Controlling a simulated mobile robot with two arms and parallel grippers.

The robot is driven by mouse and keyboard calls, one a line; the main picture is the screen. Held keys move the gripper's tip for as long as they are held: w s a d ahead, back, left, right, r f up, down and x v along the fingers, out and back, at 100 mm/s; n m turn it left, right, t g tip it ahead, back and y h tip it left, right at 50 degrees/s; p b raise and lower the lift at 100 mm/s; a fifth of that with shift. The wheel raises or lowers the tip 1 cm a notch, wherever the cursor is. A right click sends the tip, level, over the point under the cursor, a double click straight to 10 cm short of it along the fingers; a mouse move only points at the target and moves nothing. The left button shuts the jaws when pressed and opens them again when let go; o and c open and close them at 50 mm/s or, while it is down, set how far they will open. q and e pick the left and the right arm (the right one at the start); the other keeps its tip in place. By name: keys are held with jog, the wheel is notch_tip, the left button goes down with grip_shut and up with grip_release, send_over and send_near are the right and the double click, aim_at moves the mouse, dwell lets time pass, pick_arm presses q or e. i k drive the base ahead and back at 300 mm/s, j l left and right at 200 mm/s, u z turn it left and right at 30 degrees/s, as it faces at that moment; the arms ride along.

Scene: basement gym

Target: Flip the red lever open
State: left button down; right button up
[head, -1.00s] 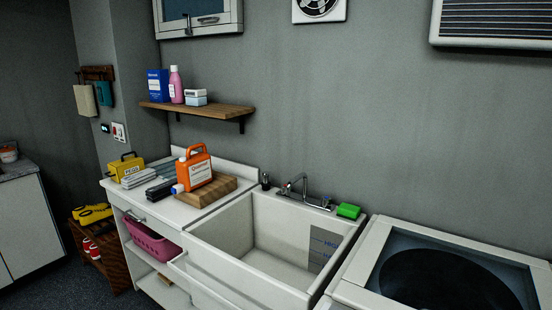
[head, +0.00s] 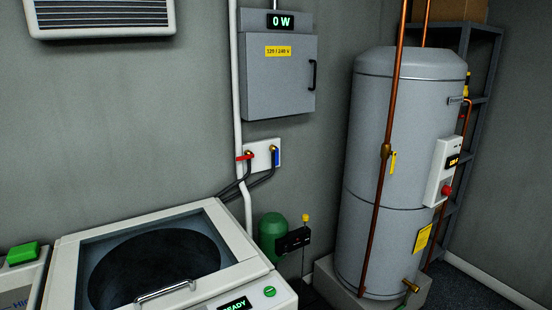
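A small red lever (head: 245,157) sits on a brass valve at the left of a white wall plate (head: 262,154). It points left and lies about level. A blue lever (head: 276,156) on a second valve beside it points down. Dark hoses run from both valves down behind the washing machine. Neither of my grippers shows in the head view.
A top-loading washer (head: 235,262) with a "READY" display stands below and in front of the valves. A grey electrical box (head: 278,75) hangs above them. A white vertical pipe (head: 239,110) runs close at their left. A grey tank (head: 400,160) with copper pipes stands right.

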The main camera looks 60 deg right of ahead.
aim_at(251, 156)
jog(key=l+z, duration=0.45)
jog(key=i+l+z, duration=0.2)
jog(key=z, duration=0.25)
jog(key=i+l+z, duration=0.15)
jog(key=l+z, duration=0.15)
jog(key=z, duration=0.15)
jog(key=i+l, duration=0.15)
jog(key=l, duration=0.2)
jog(key=i+l, duration=0.15)
jog(key=l, duration=0.25)
jog(key=i+l, duration=0.15)
jog(key=l, duration=0.2)
jog(key=i+l, duration=0.15)
jog(key=l, duration=0.2)
jog(key=i+l, duration=0.15)
jog(key=l, duration=0.25)
